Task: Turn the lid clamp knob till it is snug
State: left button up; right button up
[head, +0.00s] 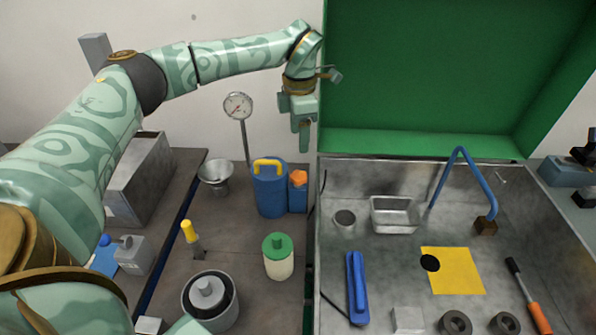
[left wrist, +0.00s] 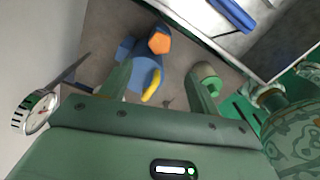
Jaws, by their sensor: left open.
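In the left wrist view the knob (left wrist: 159,43) shows beyond the fingertips. My left gripper (head: 303,138) points down above and behind the blue body, clear of the knob. Its two fingers (left wrist: 160,85) are spread with nothing held between them. My right gripper does not show.
A dial gauge (head: 238,106) on a thin post stands left of the knob. A green-lidded jar (head: 278,256), a yellow-handled tool (head: 188,233) and a metal bowl (head: 215,175) are nearby. The metal tray wall (head: 317,240) and green panel (head: 420,80) bound the right.

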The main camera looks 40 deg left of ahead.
aim_at(299, 175)
pick_arm(q)
notch_tip(299, 175, down, 11)
jog(key=shift+f+b, duration=0.15)
jog(key=shift+b, duration=0.85)
jog(key=shift+f, duration=0.4)
jog(key=shift+c, duration=0.2)
jog(key=c, duration=0.9)
